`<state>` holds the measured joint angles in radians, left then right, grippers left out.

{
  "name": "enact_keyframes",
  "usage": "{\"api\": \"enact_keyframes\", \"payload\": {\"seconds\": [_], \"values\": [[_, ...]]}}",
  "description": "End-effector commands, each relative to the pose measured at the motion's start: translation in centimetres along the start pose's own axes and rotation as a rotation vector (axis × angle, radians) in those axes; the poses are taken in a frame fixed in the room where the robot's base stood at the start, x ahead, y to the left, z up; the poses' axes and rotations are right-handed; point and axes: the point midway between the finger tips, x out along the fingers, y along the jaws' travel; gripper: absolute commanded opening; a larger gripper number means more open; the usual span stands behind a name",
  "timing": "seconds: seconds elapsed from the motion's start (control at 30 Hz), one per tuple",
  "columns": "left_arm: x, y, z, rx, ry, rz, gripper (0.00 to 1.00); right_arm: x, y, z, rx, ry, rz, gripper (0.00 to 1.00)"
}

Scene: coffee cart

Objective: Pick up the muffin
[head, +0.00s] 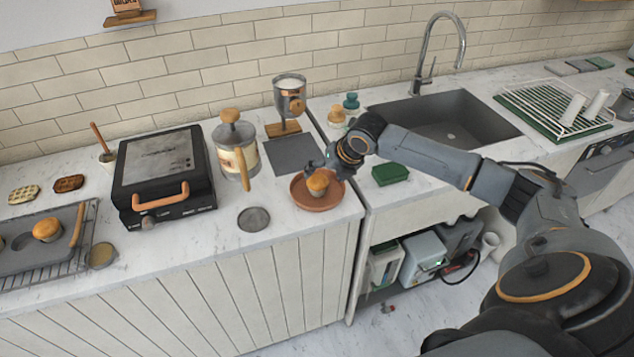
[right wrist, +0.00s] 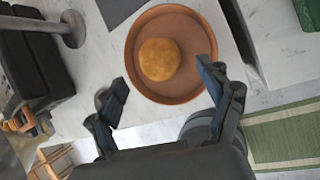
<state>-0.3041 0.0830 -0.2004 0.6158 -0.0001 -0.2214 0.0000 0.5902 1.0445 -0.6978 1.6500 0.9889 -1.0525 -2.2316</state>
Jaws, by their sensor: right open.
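A golden-brown muffin (head: 318,183) sits in a round terracotta dish (head: 302,199) on the white marble counter. The right wrist view shows the muffin (right wrist: 160,60) from above, inside the dish (right wrist: 133,45). My right gripper (head: 326,172) is at the dish, close beside the muffin. In the right wrist view its two fingers (right wrist: 163,78) are spread apart, one on each side of the muffin's near edge, with nothing held. In the head view the gripper partly covers the dish's back right. A second muffin (head: 46,229) sits in a muffin tin at the far left. My left gripper is not in view.
A black press with a wooden handle (head: 163,173), a French press (head: 236,148) and a grinder (head: 289,97) stand left of and behind the dish. A grey disc (head: 254,219) lies in front. A green sponge (head: 389,174) and a sink (head: 440,118) are to the right.

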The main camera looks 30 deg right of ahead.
Motion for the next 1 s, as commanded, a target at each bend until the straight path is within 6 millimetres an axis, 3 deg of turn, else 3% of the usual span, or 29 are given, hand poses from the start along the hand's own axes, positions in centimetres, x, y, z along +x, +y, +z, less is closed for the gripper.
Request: {"api": "enact_keyframes", "payload": {"seconds": [0.17,0.4,0.7,1.0], "values": [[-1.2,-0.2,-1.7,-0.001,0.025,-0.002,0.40,1.6,0.1,-0.1,0.002,0.004,-0.001,0.80],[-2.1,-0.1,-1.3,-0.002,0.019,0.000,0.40,4.7,0.0,-0.1,0.002,0.000,-0.001,0.80],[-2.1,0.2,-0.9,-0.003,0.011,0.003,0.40,5.3,0.0,-0.2,0.000,-0.001,-0.002,0.80],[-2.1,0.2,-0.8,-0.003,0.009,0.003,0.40,5.3,-0.1,-0.2,0.000,-0.001,-0.002,0.21]]}}
